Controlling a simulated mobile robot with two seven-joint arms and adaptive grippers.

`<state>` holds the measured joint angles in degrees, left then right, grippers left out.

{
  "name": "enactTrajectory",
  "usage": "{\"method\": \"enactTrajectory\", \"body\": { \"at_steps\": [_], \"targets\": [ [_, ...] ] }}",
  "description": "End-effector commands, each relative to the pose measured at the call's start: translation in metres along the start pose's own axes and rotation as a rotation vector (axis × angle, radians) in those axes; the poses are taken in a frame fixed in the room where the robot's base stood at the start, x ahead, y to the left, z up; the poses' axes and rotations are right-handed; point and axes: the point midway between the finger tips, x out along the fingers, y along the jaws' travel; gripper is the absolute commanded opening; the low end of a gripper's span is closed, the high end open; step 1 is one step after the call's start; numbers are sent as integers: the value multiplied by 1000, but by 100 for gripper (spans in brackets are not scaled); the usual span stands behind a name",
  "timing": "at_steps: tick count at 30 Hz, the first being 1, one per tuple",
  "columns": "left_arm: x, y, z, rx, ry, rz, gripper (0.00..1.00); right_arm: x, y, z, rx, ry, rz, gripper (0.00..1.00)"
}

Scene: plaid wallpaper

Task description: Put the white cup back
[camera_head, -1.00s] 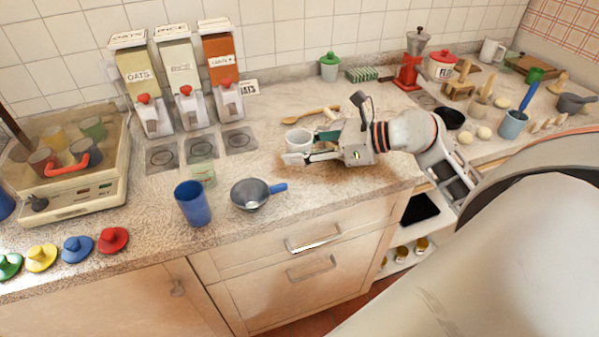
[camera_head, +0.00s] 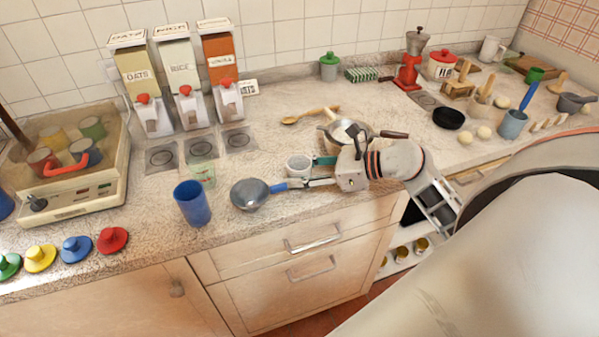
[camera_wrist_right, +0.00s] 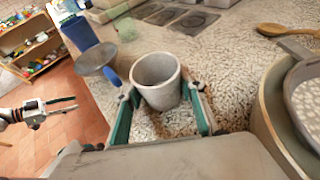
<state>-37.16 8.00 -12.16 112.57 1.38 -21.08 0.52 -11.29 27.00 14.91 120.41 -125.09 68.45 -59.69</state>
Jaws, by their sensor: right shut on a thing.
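The white cup (camera_head: 298,165) is upright on or just above the counter; I cannot tell which. It also shows in the right wrist view (camera_wrist_right: 156,82). My right gripper (camera_head: 312,174) has a finger on each side of it and is shut on it, with green pads in the right wrist view (camera_wrist_right: 160,103). My left gripper (camera_wrist_right: 68,104) shows only in the right wrist view, far left above the floor, with its fingers apart and empty.
A grey pan (camera_head: 250,193) with a blue handle lies left of the cup, its handle end close to my right finger. A dark-handled pan (camera_head: 338,131) is just behind the gripper. A blue cup (camera_head: 191,203) and dispensers (camera_head: 183,80) stand left. Three dark square pads (camera_head: 200,149) lie behind.

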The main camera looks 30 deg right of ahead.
Motion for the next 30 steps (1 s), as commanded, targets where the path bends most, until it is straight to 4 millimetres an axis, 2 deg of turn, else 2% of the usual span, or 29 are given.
{"method": "enactTrajectory", "body": {
  "at_steps": [1,2,3,16,20,30],
  "targets": [
    [1,0,2,0,0,0,40,1,0,-3,0,1,0,14],
    [1,0,2,0,0,0,40,1,0,-3,1,1,0,41],
    [1,0,1,0,0,0,40,1,0,-2,1,1,0,46],
    [0,0,2,0,-4,1,40,-4,0,1,0,2,0,46],
    [2,1,6,-1,-6,1,40,-23,0,-2,-1,5,-1,46],
    [8,3,18,-2,-11,3,40,-92,0,-2,1,5,0,46]
  ]
}}
